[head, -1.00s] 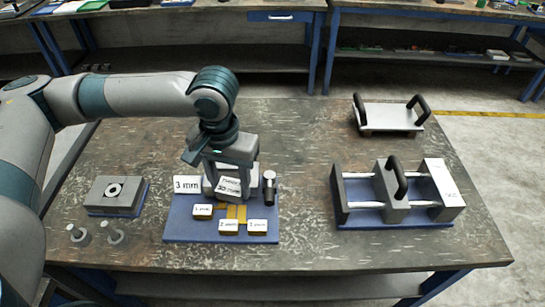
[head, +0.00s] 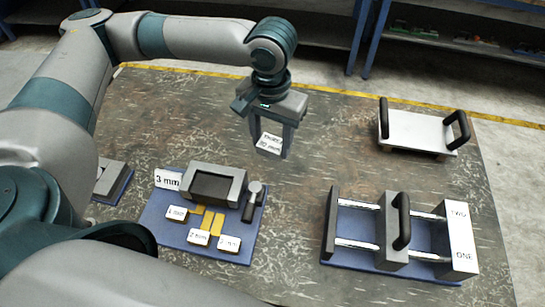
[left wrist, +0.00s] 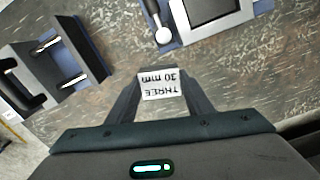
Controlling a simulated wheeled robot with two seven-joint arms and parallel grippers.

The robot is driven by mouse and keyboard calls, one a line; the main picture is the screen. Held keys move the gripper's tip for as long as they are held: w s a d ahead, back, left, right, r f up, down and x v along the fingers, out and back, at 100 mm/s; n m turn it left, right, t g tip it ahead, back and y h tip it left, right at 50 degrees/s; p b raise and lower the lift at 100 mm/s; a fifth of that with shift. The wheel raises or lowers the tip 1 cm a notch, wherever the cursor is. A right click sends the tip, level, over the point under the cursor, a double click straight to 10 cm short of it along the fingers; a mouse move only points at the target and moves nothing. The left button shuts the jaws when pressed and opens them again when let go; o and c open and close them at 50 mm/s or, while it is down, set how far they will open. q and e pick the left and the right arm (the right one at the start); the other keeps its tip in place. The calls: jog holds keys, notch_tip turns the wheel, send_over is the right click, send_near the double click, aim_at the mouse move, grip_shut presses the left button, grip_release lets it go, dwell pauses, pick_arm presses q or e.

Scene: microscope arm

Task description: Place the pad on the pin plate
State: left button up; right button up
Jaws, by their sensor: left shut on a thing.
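My left gripper (head: 270,148) is shut on a small block with a white top label (head: 270,142), likely the pad. The left wrist view reads "THREE 30 mm" on this label (left wrist: 160,84), between my fingers. The block is held in the air above bare table, behind the middle blue board. A grey block with a dark rectangular recess (head: 213,187) sits on that board, below and left of the gripper. I cannot tell for sure which piece is the pin plate. A grey plate (head: 108,178) at the left edge is mostly hidden by my arm. My right gripper is not in view.
The blue board (head: 160,233) also bears a "3 mm" sign (head: 168,180), small labelled tags and a dark cylindrical tool (head: 252,202). A railed fixture with a black handle (head: 395,230) stands right. A white two-handled plate (head: 420,132) lies behind it. Table between is clear.

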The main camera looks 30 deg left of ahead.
pick_arm(q)
jog(key=shift+s+r, duration=0.1)
jog(key=shift+s, duration=0.05)
jog(key=shift+w+d, duration=0.3)
jog(key=w+d+f+n, duration=0.1)
jog(key=w+d+f, duration=0.1)
jog(key=d, duration=0.3)
jog(key=w+d+f+n, duration=0.2)
jog(key=w+d+f, duration=0.1)
jog(key=d, duration=0.2)
jog(key=shift+d+p, duration=0.15)
jog(key=shift+p, duration=0.25)
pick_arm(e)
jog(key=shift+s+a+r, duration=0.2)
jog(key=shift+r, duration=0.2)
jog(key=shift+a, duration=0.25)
